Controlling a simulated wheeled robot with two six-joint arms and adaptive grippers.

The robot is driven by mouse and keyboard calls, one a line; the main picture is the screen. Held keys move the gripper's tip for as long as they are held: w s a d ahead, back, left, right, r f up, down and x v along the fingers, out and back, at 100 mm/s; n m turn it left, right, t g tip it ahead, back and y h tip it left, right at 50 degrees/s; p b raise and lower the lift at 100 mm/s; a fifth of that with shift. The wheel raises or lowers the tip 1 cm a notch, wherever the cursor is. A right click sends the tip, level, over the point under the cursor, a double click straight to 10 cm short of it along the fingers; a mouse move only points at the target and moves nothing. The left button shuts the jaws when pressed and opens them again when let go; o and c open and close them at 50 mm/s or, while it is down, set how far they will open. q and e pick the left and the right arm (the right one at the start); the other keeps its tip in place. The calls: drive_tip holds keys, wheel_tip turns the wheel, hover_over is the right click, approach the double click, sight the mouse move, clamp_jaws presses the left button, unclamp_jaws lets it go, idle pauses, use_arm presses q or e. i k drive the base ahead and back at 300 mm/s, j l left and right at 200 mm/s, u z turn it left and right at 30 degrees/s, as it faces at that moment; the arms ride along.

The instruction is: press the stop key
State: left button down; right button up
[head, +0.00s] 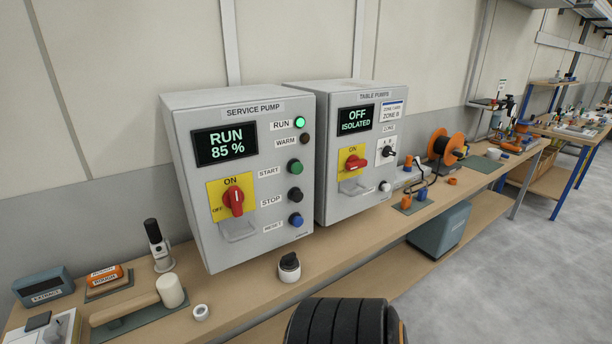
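The stop key is a round black button (295,195) beside the STOP label (271,201) on the front of the grey SERVICE PUMP panel (200,180). It sits below the green START button (294,167) and above a blue button (296,220). The panel's display (226,145) reads RUN 85 %. The green RUN lamp (300,123) is lit, and the WARM lamp (305,138) is dark. The red rotary switch (233,200) on its yellow plate stands upright towards ON. Nothing covers the stop key. Neither of my grippers is in view.
A second grey panel, TABLE PUMPS (340,190), stands to the right; its display (356,119) reads OFF ISOLATED. A small black-topped knob (289,266) stands on the bench before the first panel.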

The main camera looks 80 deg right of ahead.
sight(296, 196)
drive_tip(key=k+z, duration=0.15)
drive_tip(key=z, duration=1.75)
